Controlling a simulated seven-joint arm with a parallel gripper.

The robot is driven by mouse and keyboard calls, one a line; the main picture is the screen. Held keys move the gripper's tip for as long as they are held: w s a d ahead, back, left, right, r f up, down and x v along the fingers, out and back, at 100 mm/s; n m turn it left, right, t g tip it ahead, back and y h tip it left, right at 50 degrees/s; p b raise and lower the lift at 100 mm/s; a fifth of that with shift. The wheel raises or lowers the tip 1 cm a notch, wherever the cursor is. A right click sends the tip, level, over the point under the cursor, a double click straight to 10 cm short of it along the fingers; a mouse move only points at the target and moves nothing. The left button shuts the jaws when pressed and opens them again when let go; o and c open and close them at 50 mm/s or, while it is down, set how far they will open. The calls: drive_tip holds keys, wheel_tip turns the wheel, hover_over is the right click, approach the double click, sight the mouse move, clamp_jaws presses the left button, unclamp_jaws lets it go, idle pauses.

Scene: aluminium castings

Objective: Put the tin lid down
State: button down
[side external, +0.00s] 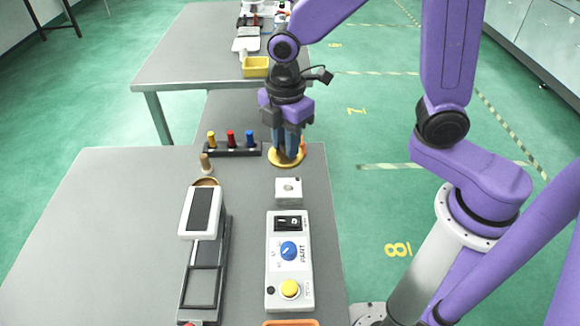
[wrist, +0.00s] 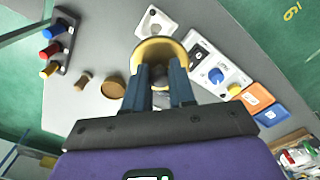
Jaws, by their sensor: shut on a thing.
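The tin lid (side external: 287,158) is a round, gold-yellow disc near the back right corner of the near table. It also shows in the wrist view (wrist: 152,42), just beyond the fingertips. My gripper (side external: 288,150) points down and is shut on the lid. In the wrist view, the two blue-grey fingers of my gripper (wrist: 159,74) close over a dark middle part of the lid. The fingers hide part of the lid. I cannot tell whether the lid touches the table or hangs slightly above it.
A rack with yellow, red and blue pegs (side external: 232,150) stands left of the lid. A small white block (side external: 288,190) and a control panel (side external: 290,262) lie in front. A wooden peg (side external: 206,164), a brown round piece (wrist: 113,88) and a scale-like device (side external: 200,212) stand left. The table's left is clear.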

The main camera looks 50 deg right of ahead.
drive_tip(key=s+d+f, duration=0.2)
drive_tip(key=s+d, duration=0.7)
drive_tip(key=d, duration=0.2)
hover_over(296, 170)
drive_tip(key=f, duration=0.9)
drive_tip(key=shift+s, duration=0.25)
drive_tip(key=shift+w+f, duration=0.2)
drive_tip(key=shift+f, duration=1.6)
drive_tip(key=c, duration=0.9)
unclamp_jaws()
drive_tip(key=shift+f, duration=0.1)
drive_tip(key=shift+c, duration=0.2)
